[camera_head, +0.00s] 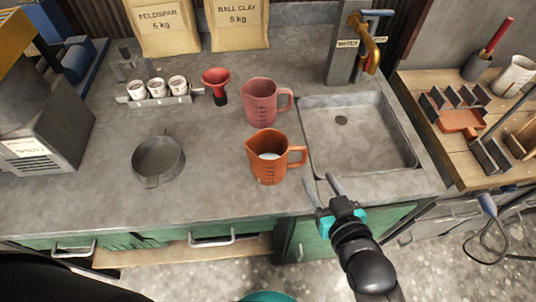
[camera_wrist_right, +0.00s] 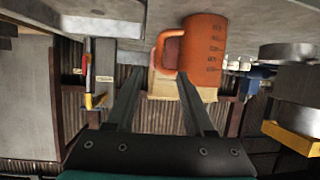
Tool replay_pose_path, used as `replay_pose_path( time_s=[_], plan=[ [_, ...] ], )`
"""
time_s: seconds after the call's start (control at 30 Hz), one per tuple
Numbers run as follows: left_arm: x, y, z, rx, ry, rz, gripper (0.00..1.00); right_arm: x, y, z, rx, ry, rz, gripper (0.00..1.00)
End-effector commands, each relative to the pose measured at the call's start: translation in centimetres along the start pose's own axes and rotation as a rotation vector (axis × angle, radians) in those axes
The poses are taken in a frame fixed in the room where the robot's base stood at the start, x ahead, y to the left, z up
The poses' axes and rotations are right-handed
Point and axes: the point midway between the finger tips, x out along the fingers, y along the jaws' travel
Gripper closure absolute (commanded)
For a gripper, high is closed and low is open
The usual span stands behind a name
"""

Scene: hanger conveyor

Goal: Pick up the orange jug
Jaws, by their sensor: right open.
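The orange jug (camera_head: 267,158) stands upright on the grey counter, left of the sink, with its handle to the right and something pale inside. My right gripper (camera_head: 321,184) is open and empty at the counter's front edge, to the right of and a little nearer than the jug. In the right wrist view the orange jug (camera_wrist_right: 203,48) appears upside down beyond the fingers, its handle near the right fingertip. The two fingers (camera_wrist_right: 157,82) are apart with nothing between them. My left gripper is not in view.
A pink jug (camera_head: 261,101) stands just behind the orange one. The sink (camera_head: 362,135) with a brass tap (camera_head: 366,42) lies to the right. A round grey sieve or pan (camera_head: 158,160) is at left, and a red funnel (camera_head: 216,80) behind.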

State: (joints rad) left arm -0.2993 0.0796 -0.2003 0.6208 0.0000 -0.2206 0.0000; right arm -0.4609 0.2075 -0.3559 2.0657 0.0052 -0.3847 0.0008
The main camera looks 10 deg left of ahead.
Motion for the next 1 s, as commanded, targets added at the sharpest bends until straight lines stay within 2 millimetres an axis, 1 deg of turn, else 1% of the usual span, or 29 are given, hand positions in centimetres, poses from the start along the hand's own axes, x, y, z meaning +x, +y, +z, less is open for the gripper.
replay_pose_path(
  time_s=[0.3, 0.5, 0.6, 0.77, 1.0],
  plan=[
    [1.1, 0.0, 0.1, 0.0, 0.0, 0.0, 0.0, 5.5, 0.0, 0.1, 0.001, 0.002, 0.001, 0.47],
    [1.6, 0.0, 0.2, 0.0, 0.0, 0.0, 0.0, 8.5, 0.0, 0.1, 0.001, 0.001, 0.0, 0.47],
    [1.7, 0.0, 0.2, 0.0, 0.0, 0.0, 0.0, 9.3, 0.0, 0.1, 0.0, 0.0, 0.0, 0.47],
    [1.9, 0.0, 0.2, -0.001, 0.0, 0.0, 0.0, 10.0, 0.0, 0.1, 0.001, 0.0, 0.0, 0.47],
    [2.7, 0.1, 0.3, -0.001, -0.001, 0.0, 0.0, 13.1, 0.0, 0.2, 0.001, 0.0, 0.0, 0.47]
  ],
)
